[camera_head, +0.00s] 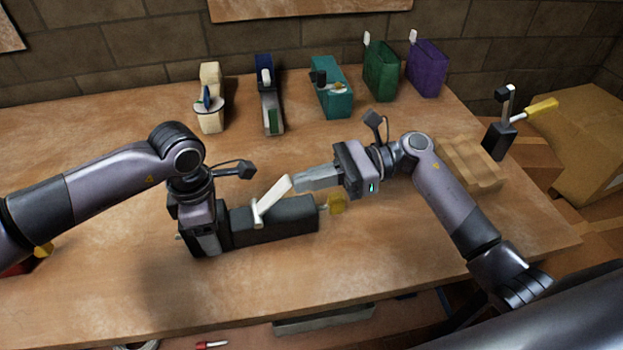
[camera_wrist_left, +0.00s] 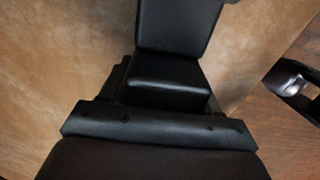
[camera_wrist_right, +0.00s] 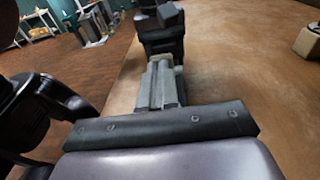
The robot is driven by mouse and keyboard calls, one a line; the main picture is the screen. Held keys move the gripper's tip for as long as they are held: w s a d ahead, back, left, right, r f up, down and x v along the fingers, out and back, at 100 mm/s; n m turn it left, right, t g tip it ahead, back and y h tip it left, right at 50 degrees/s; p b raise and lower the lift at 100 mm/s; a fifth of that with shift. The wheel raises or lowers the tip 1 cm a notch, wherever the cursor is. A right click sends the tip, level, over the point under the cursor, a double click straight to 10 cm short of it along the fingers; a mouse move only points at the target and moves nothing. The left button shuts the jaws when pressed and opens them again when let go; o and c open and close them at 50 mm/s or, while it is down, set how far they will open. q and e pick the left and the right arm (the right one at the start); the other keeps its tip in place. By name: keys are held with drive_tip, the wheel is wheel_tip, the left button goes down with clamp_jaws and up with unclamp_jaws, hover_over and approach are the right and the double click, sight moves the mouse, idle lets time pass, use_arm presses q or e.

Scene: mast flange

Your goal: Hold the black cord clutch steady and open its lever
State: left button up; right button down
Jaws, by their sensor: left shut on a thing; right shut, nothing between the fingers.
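The black cord clutch (camera_head: 275,220) lies on the bench, its long body running left to right. Its white lever (camera_head: 271,199) stands tilted, its free end up and to the right. My left gripper (camera_head: 212,228) is shut on the clutch's left end; the left wrist view shows only dark shapes close up. My right gripper (camera_head: 298,180) is shut and empty, its grey fingertips beside the lever's upper end. Contact with the lever cannot be told. In the right wrist view the closed fingers (camera_wrist_right: 160,88) point towards a black shape.
Along the back stand cream (camera_head: 211,98), navy (camera_head: 269,100), teal (camera_head: 332,88), green (camera_head: 380,72) and purple (camera_head: 427,68) devices. A grooved wooden block (camera_head: 468,165) and a black device with a yellow handle (camera_head: 500,142) are at right. The bench's front strip is clear.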

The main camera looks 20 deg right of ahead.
sight(279, 191)
drive_tip(key=shift+a+r+h, duration=0.7)
drive_tip(key=shift+r+h, duration=0.25)
drive_tip(key=shift+h, duration=0.15)
drive_tip(key=shift+a+r+h, duration=0.65)
drive_tip(key=shift+a+h, duration=0.15)
drive_tip(key=shift+h, duration=0.3)
use_arm(q)
drive_tip(key=shift+d+r, duration=0.1)
use_arm(e)
drive_tip(key=a+h, duration=0.1)
drive_tip(key=h, duration=0.3)
drive_tip(key=shift+s+a+r, duration=0.1)
drive_tip(key=shift+a+r, duration=0.3)
drive_tip(key=shift+a+h, duration=0.15)
drive_tip(key=shift+h, duration=0.45)
use_arm(q)
drive_tip(key=shift+s+d+r, duration=0.1)
drive_tip(key=shift+d, duration=0.05)
use_arm(e)
drive_tip(key=shift+a, duration=0.1)
drive_tip(key=shift+r, duration=0.1)
